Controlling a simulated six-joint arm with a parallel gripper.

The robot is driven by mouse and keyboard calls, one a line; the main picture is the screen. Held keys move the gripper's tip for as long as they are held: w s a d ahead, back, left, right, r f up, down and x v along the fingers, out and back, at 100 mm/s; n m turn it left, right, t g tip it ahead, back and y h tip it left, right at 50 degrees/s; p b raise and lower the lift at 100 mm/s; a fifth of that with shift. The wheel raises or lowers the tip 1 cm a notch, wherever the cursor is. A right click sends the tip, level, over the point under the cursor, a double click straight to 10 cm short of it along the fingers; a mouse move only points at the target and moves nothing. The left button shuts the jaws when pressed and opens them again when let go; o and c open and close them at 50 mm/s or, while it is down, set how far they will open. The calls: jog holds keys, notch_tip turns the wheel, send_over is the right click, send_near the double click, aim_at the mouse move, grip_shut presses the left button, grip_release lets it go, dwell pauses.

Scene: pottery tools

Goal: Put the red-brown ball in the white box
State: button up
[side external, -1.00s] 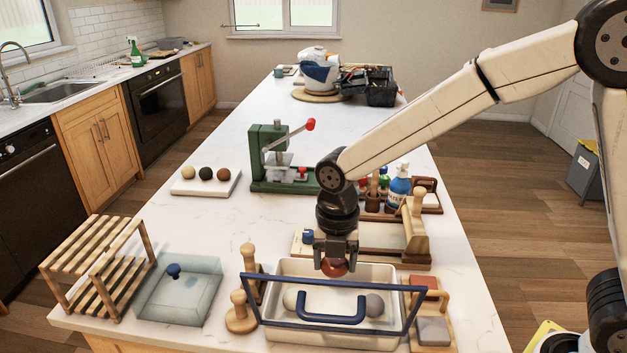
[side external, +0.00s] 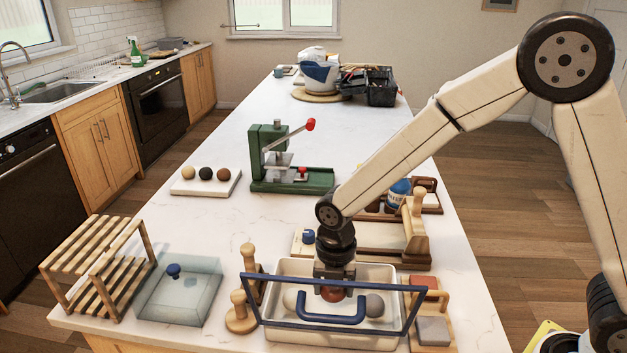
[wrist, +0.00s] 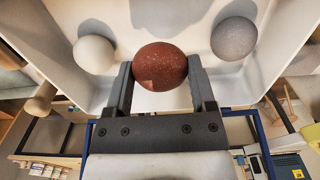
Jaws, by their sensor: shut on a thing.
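The red-brown ball (wrist: 160,66) is held between the two fingers of my gripper (wrist: 161,84). In the side view the ball (side external: 333,294) shows below my gripper (side external: 334,287), inside the outline of the white box (side external: 276,268) and behind its blue handle. The box wall (wrist: 85,14) also shows in the wrist view. A pale ball (wrist: 94,54) and a grey ball (wrist: 234,38) lie in the box on either side of the red-brown one. I cannot tell whether the held ball touches the box floor.
A blue handle frame (side external: 402,286) spans the front of the box. Wooden tools (side external: 240,313) stand at its left and a wooden tray with blocks (side external: 432,330) at its right. A glassy lidded box (side external: 180,295) is farther left. A green press (side external: 270,160) stands behind.

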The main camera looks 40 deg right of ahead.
jog(key=shift+f, duration=1.7)
jog(key=shift+f, duration=0.15)
jog(key=o, duration=1.2)
jog(key=shift+r, duration=0.2)
jog(key=shift+r, duration=6)
